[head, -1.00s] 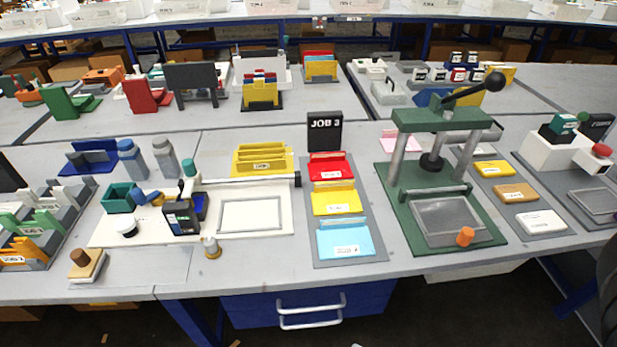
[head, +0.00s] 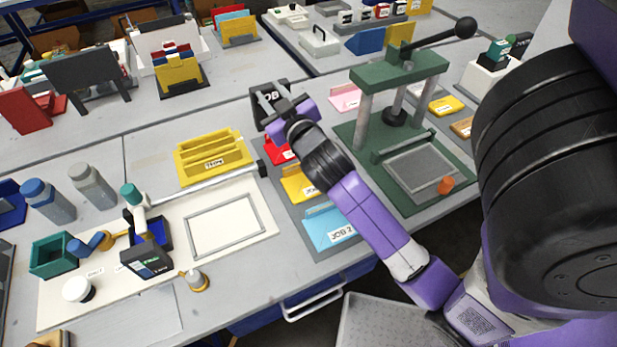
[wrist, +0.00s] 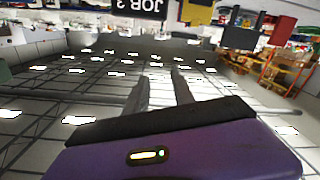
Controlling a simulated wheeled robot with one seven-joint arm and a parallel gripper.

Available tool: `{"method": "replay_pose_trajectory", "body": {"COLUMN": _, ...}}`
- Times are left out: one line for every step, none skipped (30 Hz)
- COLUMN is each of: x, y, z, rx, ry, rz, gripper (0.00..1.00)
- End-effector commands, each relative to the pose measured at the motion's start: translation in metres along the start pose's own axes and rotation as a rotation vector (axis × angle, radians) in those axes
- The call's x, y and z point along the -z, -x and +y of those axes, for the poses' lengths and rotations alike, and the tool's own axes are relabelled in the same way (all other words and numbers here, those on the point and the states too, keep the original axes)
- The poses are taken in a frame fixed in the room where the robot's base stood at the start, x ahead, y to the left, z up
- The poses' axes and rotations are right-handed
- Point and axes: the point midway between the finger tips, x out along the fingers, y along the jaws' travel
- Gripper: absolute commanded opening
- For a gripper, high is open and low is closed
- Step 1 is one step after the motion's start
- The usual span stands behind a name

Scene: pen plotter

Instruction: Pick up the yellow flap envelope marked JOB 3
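The yellow flap envelope (head: 296,185) lies on a grey board between a red envelope (head: 279,150) above it and a light blue envelope (head: 330,227) below it. My forearm covers its right part and most of its label. The black JOB 3 sign (head: 266,98) stands at the far end of the board and also shows upside down in the wrist view (wrist: 140,8). My gripper (head: 287,115) is above the far end of the board, beside the sign and beyond the yellow envelope. In the wrist view its two grey fingers (wrist: 161,88) stand apart with nothing between them.
A green lever press (head: 399,72) stands close to the right of my arm. A yellow slotted holder (head: 214,155) and a cream plotter bed (head: 270,217) lie to the left. A pink sheet (head: 345,97) lies behind my gripper.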

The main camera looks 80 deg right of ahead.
Motion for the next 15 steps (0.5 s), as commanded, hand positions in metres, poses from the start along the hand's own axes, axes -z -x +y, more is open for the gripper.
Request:
{"method": "replay_pose_trajectory", "body": {"x": 0.01, "y": -0.016, "z": 0.021, "rx": -0.073, "ry": -0.039, "rz": -0.01, "gripper": 0.3}}
{"method": "replay_pose_trajectory", "body": {"x": 0.012, "y": -0.024, "z": 0.034, "rx": -0.113, "ry": -0.061, "rz": -0.023, "gripper": 0.3}}
{"method": "replay_pose_trajectory", "body": {"x": 0.015, "y": -0.033, "z": 0.05, "rx": -0.167, "ry": -0.092, "rz": -0.041, "gripper": 0.3}}
{"method": "replay_pose_trajectory", "body": {"x": 0.016, "y": -0.038, "z": 0.062, "rx": -0.207, "ry": -0.118, "rz": -0.055, "gripper": 0.3}}
{"method": "replay_pose_trajectory", "body": {"x": 0.017, "y": -0.043, "z": 0.075, "rx": -0.247, "ry": -0.144, "rz": -0.07, "gripper": 0.3}}
{"method": "replay_pose_trajectory", "body": {"x": 0.017, "y": -0.049, "z": 0.09, "rx": -0.298, "ry": -0.183, "rz": -0.092, "gripper": 0.3}}
{"method": "replay_pose_trajectory", "body": {"x": 0.017, "y": -0.053, "z": 0.102, "rx": -0.336, "ry": -0.214, "rz": -0.108, "gripper": 0.3}}
{"method": "replay_pose_trajectory", "body": {"x": 0.015, "y": -0.056, "z": 0.113, "rx": -0.372, "ry": -0.247, "rz": -0.127, "gripper": 0.3}}
{"method": "replay_pose_trajectory", "body": {"x": 0.013, "y": -0.059, "z": 0.126, "rx": -0.42, "ry": -0.291, "rz": -0.153, "gripper": 0.3}}
{"method": "replay_pose_trajectory", "body": {"x": 0.01, "y": -0.06, "z": 0.136, "rx": -0.455, "ry": -0.327, "rz": -0.174, "gripper": 0.3}}
{"method": "replay_pose_trajectory", "body": {"x": 0.007, "y": -0.061, "z": 0.145, "rx": -0.489, "ry": -0.365, "rz": -0.196, "gripper": 0.3}}
{"method": "replay_pose_trajectory", "body": {"x": 0.002, "y": -0.062, "z": 0.155, "rx": -0.532, "ry": -0.416, "rz": -0.227, "gripper": 0.3}}
{"method": "replay_pose_trajectory", "body": {"x": -0.001, "y": -0.062, "z": 0.162, "rx": -0.563, "ry": -0.456, "rz": -0.25, "gripper": 0.3}}
{"method": "replay_pose_trajectory", "body": {"x": -0.006, "y": -0.062, "z": 0.169, "rx": -0.593, "ry": -0.496, "rz": -0.275, "gripper": 0.3}}
{"method": "replay_pose_trajectory", "body": {"x": -0.013, "y": -0.061, "z": 0.175, "rx": -0.63, "ry": -0.554, "rz": -0.31, "gripper": 0.3}}
